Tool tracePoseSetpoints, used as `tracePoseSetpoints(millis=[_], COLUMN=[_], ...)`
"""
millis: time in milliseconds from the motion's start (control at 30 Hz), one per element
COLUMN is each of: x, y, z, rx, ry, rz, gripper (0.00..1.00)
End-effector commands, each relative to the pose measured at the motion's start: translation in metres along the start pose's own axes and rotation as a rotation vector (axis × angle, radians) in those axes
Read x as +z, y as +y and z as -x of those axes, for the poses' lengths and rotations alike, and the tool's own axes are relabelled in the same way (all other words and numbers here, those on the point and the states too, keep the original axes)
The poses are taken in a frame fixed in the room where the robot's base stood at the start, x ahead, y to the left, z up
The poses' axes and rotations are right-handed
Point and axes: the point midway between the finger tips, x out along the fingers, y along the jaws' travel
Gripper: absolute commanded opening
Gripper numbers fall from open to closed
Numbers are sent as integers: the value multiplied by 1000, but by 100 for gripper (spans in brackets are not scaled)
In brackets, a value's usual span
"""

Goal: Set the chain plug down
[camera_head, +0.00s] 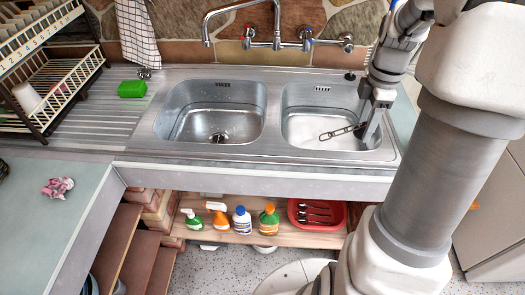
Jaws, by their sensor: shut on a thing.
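The chain plug (340,132) shows as a dark chain with long links in the camera_head view. It reaches left from my gripper, over the right basin (307,96) of the steel sink. My gripper (366,129) is at the right side of that basin and is shut on the chain plug. The plug end itself is not clear, and the fingers hide part of the chain. I cannot tell whether the chain touches the basin floor.
The left basin (215,115) is empty. The tap (277,42) stands behind the basins, with a small black thing (350,76) on the back ledge. A green sponge (132,89) lies on the drainboard (95,112). A dish rack (50,85) stands at left.

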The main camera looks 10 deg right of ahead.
Motion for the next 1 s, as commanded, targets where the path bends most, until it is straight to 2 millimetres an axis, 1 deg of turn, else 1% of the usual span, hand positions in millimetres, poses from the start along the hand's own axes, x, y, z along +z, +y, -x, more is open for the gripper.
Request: tracePoseSetpoints(millis=[133, 300, 400, 500, 600, 700, 767, 900, 1000], x=[-21, -59, -79, -95, -104, -107, -108, -107, -107], y=[7, 21, 28, 34, 38, 39, 39, 39, 39], z=[-14, -38, -51, -61, -67, -72, -79, -100, -108], rx=[-5, -5, -4, -3, -2, -3, -3, -4, -3], ry=[1, 1, 0, 0, 0, 0, 0, 1, 0], rz=[6, 8, 6, 5, 2, 1, 1, -1, -1], gripper=[0, 0, 0, 0, 0, 0, 0, 0, 0])
